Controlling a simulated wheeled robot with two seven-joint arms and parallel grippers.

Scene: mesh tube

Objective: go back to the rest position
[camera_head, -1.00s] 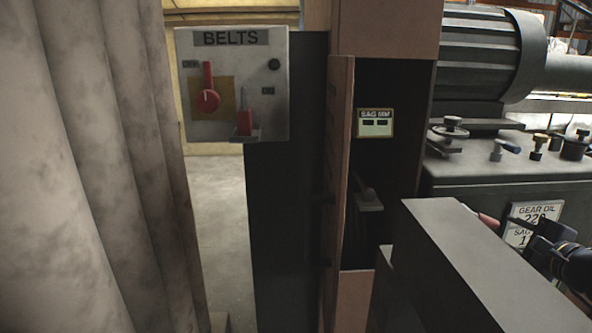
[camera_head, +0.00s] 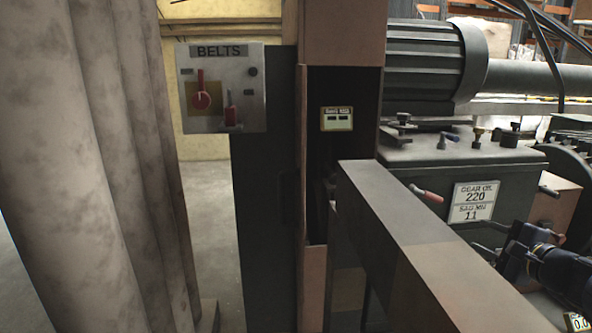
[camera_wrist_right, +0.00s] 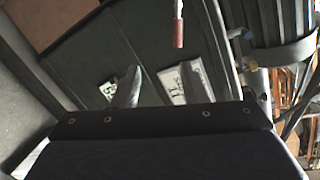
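My right gripper (camera_head: 488,238) is at the lower right of the head view, in front of the dark machine housing (camera_head: 400,160). In the right wrist view its two fingers (camera_wrist_right: 162,80) stand apart, with a white label seen between them and nothing held. A red-tipped lever (camera_head: 428,194) on the housing is left of and above the gripper, apart from it. The lever's red grip also shows in the right wrist view (camera_wrist_right: 178,32). My left gripper is not in view.
A long grey beam (camera_head: 390,215) runs between the brown post and the gripper. A BELTS switch box (camera_head: 222,88) hangs at the left beside a thick, stained grey curtain-like surface (camera_head: 75,150). A GEAR OIL 220 plate (camera_head: 474,202) is on the housing.

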